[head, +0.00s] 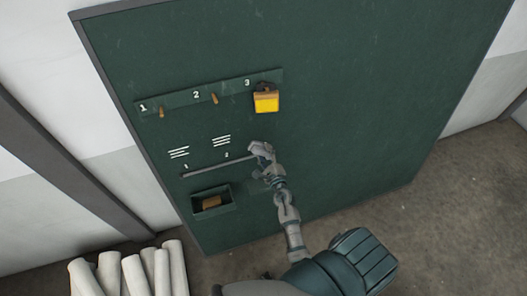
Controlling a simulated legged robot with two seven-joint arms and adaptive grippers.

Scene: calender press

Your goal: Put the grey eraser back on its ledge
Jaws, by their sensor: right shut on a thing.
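A thin grey ledge (215,168) runs across the green board, below the tally marks. My right gripper (260,150) is at the right end of this ledge, close to the board. It is shut on a small grey thing, which I take for the grey eraser; it is mostly hidden and hard to tell from the grey fingers. I cannot tell whether it touches the ledge. The rest of the ledge looks bare. My left gripper is out of view.
A strip with numbered hooks (183,99) is above, with a yellow tag (266,102) hanging at hook 3. A dark open box (226,205) below the ledge holds a brown block (211,202). Several white rolls (135,272) stand at the lower left. The board's right side is clear.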

